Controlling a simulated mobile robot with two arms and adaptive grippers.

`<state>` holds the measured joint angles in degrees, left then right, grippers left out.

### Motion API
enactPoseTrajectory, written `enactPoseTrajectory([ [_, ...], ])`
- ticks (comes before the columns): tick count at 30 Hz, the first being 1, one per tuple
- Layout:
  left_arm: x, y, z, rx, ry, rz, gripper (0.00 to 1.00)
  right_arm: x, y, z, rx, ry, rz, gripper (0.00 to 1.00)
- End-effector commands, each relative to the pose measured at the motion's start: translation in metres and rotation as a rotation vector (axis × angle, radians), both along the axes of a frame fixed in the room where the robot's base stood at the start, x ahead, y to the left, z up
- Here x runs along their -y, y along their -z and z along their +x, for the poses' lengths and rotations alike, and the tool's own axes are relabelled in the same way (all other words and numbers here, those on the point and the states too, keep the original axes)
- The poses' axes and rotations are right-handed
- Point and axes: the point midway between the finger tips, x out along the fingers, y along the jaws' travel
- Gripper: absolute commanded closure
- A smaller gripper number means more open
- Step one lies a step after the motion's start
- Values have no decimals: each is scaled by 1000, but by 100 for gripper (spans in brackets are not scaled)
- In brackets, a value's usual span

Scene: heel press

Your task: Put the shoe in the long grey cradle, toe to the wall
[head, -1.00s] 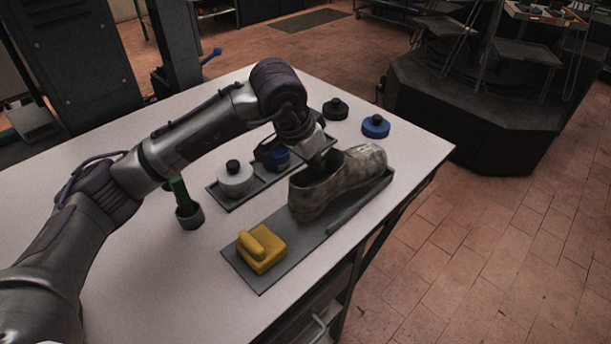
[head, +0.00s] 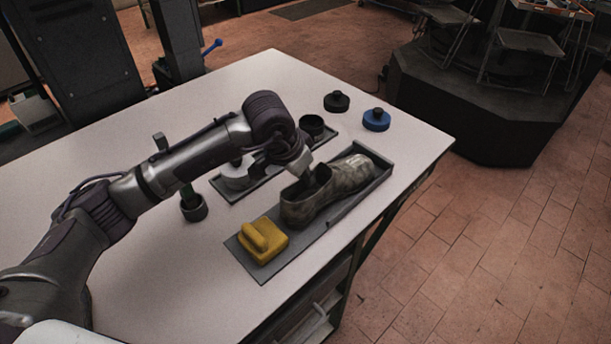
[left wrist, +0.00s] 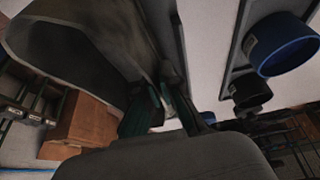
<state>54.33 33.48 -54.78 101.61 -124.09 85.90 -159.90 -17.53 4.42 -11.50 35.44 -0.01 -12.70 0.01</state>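The mottled grey-brown shoe (head: 335,190) is at the long grey cradle (head: 262,273), toe pointing to the raised end wall at the upper right. It looks low between the cradle's edges; whether its sole rests flat is hidden. My left gripper (head: 308,178) reaches into the shoe's opening from the left. In the left wrist view its green-padded fingers (left wrist: 163,108) straddle the rim of the shoe (left wrist: 75,50) and appear closed on it. My right gripper is not in view.
A yellow block with a handle (head: 264,241) sits at the cradle's near end. A dark cup (head: 194,208) holds a green item.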

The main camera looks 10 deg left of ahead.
Motion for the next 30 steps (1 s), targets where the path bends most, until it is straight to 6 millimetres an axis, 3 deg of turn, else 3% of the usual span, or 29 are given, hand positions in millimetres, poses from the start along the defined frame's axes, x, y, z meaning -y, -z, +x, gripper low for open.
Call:
enactPoseTrajectory([
  [1, 0, 0, 0, 0, 0, 0, 89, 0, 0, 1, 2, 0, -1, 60],
  [5, 0, 0, 0, -1, 0, 1, 69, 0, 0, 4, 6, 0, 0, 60],
  [17, -1, -6, 0, 0, 0, 0, 69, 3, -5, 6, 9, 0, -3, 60],
  [30, -21, -85, -27, 5, 0, 0, 69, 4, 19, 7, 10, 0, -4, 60],
])
